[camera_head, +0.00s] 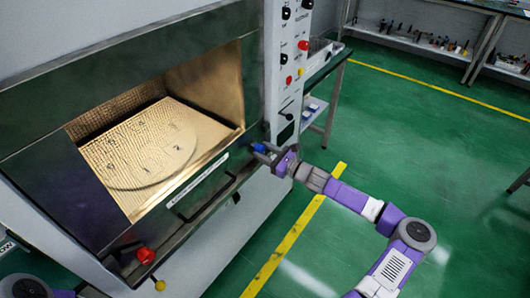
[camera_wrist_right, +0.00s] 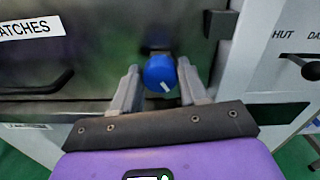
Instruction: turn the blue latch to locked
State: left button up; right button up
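The blue latch (camera_head: 258,147) is a small knob at the right end of the front edge of the dark microwave unit. In the right wrist view the blue latch (camera_wrist_right: 160,72) shows its round face with a short white mark at the lower right. My right gripper (camera_head: 268,156) is at the latch, and in its wrist view the gripper (camera_wrist_right: 158,80) has its two fingers apart, one on each side of the knob. A narrow gap shows on the left; I cannot tell whether the right finger touches. My left gripper is out of view.
A dark handle bar (camera_head: 205,207) runs along the front. A red knob (camera_head: 145,256) is at the lower left. A control panel (camera_head: 289,60) rises behind my right gripper. Green floor on the right is clear.

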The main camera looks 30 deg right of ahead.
jog(key=c, duration=0.6)
jog(key=shift+n, duration=0.5)
jog(key=n+p, duration=0.1)
jog(key=n, duration=0.1)
jog(key=shift+n, duration=0.4)
jog(key=shift+n+p, duration=0.35)
jog(key=shift+n, duration=0.55)
jog(key=n, duration=0.2)
jog(key=shift+a+n, duration=0.1)
jog(key=shift+n, duration=0.3)
jog(key=n+b, duration=0.1)
jog(key=n, duration=0.3)
jog(key=shift+f+n, duration=0.15)
jog(key=shift+n, duration=0.15)
jog(key=n+b, duration=0.2)
jog(key=n, duration=0.2)
jog(key=shift+n, duration=0.7)
